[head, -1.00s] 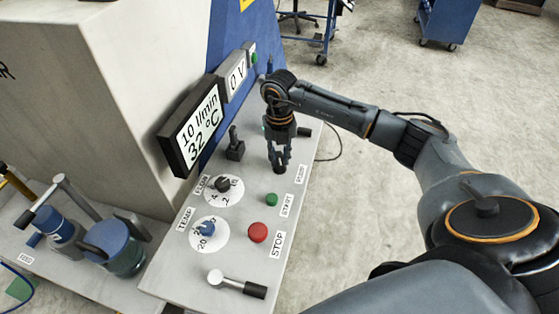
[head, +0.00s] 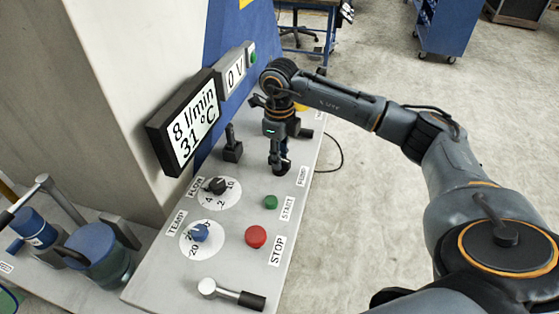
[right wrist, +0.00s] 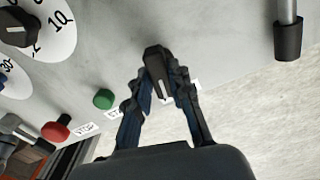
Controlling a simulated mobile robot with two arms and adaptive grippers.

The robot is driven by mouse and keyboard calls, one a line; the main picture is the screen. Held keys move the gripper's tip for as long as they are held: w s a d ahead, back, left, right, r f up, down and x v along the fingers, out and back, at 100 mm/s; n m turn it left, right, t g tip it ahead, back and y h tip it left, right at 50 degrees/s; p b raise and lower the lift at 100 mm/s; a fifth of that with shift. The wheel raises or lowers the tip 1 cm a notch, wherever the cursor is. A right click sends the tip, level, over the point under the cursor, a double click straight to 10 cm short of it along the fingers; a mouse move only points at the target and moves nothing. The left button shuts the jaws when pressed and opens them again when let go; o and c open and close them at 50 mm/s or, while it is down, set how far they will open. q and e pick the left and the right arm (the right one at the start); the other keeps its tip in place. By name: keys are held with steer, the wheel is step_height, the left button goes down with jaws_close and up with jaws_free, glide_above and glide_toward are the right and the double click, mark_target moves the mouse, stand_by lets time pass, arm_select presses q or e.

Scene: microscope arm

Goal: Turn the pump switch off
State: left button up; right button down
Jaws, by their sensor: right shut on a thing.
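The pump switch is a black knob (right wrist: 155,62) with a pale mark, seen in the right wrist view between my fingers. My right gripper (right wrist: 165,88) is shut on it. In the head view the right gripper (head: 279,165) points down onto the panel beside the PUMP label (head: 302,177), and its fingers mostly hide the knob. The display (head: 190,128) reads 8 l/min and 31 °C. My left gripper is in neither current view.
The sloped panel (head: 160,284) also carries the green START button (head: 270,202), red STOP button (head: 256,237), FLOW dial (head: 216,186), TEMP dial (head: 200,232), a front lever (head: 232,293) and a black toggle (head: 232,150). Open floor lies to the right.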

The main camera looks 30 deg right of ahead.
steer(key=shift+n+b, duration=0.5)
steer(key=shift+n, duration=0.7)
steer(key=shift+r, duration=0.1)
steer(key=c, duration=1.2)
jaws_free()
steer(key=shift+r, duration=0.25)
step_height(320, 180, up, 11)
steer(key=shift+r, duration=0.2)
